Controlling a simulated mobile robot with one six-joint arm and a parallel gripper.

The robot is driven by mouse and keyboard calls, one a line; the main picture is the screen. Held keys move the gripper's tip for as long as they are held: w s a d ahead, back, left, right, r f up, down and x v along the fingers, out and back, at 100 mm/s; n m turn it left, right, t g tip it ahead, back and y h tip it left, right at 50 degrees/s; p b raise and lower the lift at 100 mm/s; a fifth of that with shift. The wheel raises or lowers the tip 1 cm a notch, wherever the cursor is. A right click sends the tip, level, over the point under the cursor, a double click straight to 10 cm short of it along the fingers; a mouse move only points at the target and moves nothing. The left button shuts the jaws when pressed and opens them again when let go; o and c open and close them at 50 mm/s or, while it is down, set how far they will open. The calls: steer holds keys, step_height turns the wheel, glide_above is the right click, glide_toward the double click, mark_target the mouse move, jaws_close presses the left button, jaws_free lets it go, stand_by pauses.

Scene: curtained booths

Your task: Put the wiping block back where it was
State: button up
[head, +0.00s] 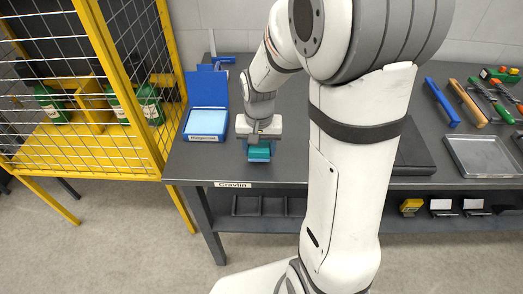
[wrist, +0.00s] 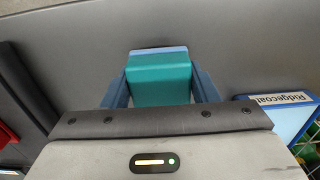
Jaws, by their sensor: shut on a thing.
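The wiping block is teal with a light blue layer along one side. It shows in the wrist view (wrist: 160,78) between the two blue fingers of my gripper (wrist: 160,92). In the head view the block (head: 260,153) is partly hidden below my gripper (head: 259,147), near the front left of the dark workbench (head: 218,168). My gripper is shut on the block. I cannot tell whether the block touches the bench top.
An open blue box (head: 205,138) labelled Ridgecoat, with a pale blue inside, stands just left of my gripper. A yellow mesh cage (head: 163,92) with green bottles borders the bench's left. A metal tray (head: 477,156) and several tools lie at right. Bare bench surrounds the block.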

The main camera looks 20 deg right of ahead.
steer(key=shift+f, duration=0.9)
steer(key=shift+f, duration=0.25)
steer(key=o, duration=1)
steer(key=shift+o, duration=0.2)
steer(key=shift+r, duration=0.1)
